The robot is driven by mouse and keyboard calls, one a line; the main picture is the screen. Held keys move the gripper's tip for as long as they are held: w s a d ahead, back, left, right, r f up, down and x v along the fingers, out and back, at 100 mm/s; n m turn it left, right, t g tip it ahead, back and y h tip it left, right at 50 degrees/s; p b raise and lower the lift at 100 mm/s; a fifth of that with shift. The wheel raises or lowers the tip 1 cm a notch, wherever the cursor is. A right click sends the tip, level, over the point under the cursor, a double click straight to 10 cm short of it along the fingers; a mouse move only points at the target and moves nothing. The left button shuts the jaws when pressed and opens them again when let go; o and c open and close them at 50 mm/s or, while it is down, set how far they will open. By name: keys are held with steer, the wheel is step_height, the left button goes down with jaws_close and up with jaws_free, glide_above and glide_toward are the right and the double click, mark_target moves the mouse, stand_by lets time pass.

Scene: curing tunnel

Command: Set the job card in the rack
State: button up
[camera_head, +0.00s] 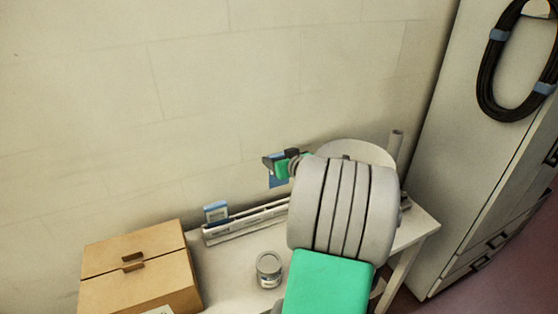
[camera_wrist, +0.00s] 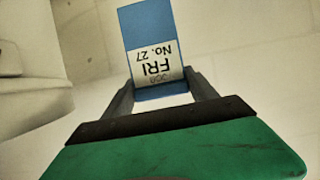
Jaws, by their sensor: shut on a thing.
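The job card (camera_wrist: 150,45) is blue with a white label reading "FRI No. 27", upside down in the wrist view. My gripper (camera_wrist: 158,85) is shut on its label end, one finger at each side. In the head view my gripper (camera_head: 271,165) is at the wall side of the table, and a blue part of the card (camera_head: 278,181) shows below it. The rack (camera_head: 240,226) is a long pale slotted strip on the table, lower than the gripper. Another blue card (camera_head: 216,212) stands at its left end. My arm hides the rack's right part.
A cardboard box (camera_head: 135,268) stands at the table's left. A pale cabinet (camera_head: 465,130) with a coiled black hose (camera_head: 488,75) is at the right. The wall is close behind the rack.

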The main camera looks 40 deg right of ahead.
steer(key=b, duration=0.3)
glide_above(280, 185)
steer(key=shift+f, duration=2.95)
steer(key=shift+s, duration=0.15)
steer(key=shift+f+b, duration=0.1)
steer(key=shift+b, duration=0.2)
steer(key=shift+f+b, duration=2.45)
steer(key=shift+b, duration=0.05)
steer(key=shift+f+b, duration=0.6)
steer(key=shift+b, duration=0.05)
steer(key=o, duration=1.6)
